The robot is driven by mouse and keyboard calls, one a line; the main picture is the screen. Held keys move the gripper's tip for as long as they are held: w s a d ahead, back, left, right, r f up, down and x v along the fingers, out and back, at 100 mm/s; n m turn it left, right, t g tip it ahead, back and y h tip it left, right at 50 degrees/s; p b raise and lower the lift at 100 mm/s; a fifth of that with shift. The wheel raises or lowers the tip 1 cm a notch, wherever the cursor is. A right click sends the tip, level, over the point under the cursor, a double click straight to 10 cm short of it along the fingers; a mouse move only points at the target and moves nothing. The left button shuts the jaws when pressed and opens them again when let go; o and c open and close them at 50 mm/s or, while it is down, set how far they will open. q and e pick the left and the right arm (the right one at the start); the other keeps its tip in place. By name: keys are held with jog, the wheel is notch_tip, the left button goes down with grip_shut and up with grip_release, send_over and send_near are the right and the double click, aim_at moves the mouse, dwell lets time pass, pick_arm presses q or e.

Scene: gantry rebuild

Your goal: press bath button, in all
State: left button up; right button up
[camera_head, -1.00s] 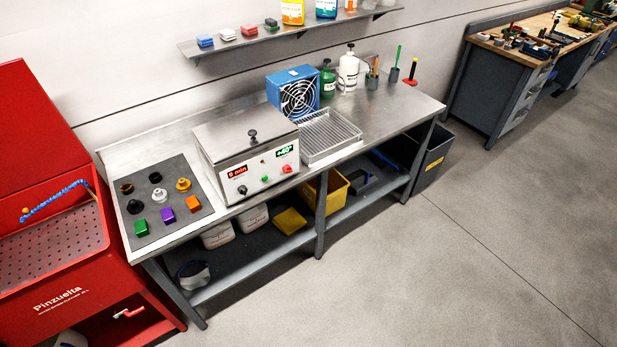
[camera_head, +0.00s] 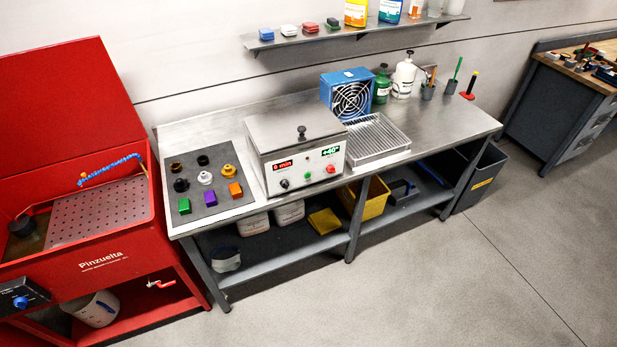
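The bath (camera_head: 296,150) is a steel box with a closed lid and a black knob on top, standing on the steel bench. Its front panel has a red display (camera_head: 285,165) reading what looks like "0 min" and a green display (camera_head: 331,152) that seems to read "+40°". Below them are a black knob (camera_head: 284,184), a small green button (camera_head: 307,175) and a red switch (camera_head: 332,169). Neither of my grippers shows in the head view, so nothing of mine touches the bath.
A grey mat (camera_head: 206,184) with several coloured parts lies left of the bath. A wire basket (camera_head: 376,139) and a blue fan unit (camera_head: 347,94) stand right of it. A red parts washer (camera_head: 80,200) is at the left. The floor (camera_head: 420,290) in front is clear.

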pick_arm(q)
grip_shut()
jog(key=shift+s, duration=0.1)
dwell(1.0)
